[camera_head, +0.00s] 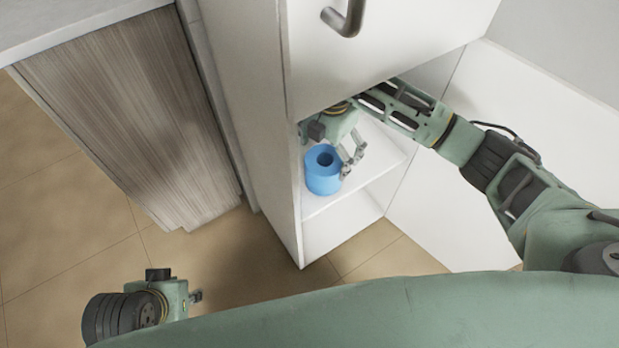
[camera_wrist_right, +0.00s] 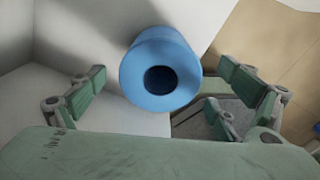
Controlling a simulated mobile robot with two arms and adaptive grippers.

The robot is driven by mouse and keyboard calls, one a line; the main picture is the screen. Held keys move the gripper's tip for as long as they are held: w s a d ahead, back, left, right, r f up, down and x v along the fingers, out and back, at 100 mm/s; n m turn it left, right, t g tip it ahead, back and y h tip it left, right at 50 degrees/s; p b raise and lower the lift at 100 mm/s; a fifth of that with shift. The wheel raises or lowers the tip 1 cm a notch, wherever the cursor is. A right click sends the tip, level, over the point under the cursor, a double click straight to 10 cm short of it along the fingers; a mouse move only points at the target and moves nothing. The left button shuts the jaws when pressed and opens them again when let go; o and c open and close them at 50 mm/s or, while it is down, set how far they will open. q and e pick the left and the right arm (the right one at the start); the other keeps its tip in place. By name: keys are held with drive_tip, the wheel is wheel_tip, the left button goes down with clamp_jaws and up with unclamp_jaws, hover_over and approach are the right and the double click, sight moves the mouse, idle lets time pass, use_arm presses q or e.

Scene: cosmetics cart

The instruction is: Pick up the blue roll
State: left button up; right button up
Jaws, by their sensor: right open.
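The blue roll (camera_head: 322,172) stands upright on a white shelf (camera_head: 372,166) inside the open cabinet, near its left wall. It also shows in the right wrist view (camera_wrist_right: 160,68), with its dark centre hole facing the camera. My right gripper (camera_head: 352,156) is inside the cabinet, beside and behind the roll. In the right wrist view its open fingers (camera_wrist_right: 165,95) lie to the left and right of the roll, with gaps on both sides. The near part of my left gripper (camera_head: 196,296) shows at the lower left, away from the cabinet; its jaws are too small to judge.
A white cabinet front with a metal handle (camera_head: 345,18) is above the shelf opening. An open white door (camera_head: 500,130) stands at the right. The cabinet's left side wall (camera_head: 262,140) is close to the roll. A wood-grain panel (camera_head: 130,120) is at the left, above tiled floor.

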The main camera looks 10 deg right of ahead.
sight(322, 164)
drive_tip(key=shift+w+d+f, duration=0.1)
drive_tip(key=shift+w+f, duration=0.05)
wheel_tip(322, 164, down, 2)
drive_tip(key=shift+f+b, duration=0.15)
drive_tip(key=shift+b, duration=0.15)
drive_tip(key=f, duration=0.1)
drive_tip(key=f+b, duration=0.1)
drive_tip(key=f, duration=0.3)
drive_tip(key=shift+s+a+f, duration=0.1)
drive_tip(key=shift+s+a, duration=0.25)
drive_tip(key=shift+c, duration=0.3)
drive_tip(key=c, duration=1.2)
drive_tip(key=shift+r, duration=0.2)
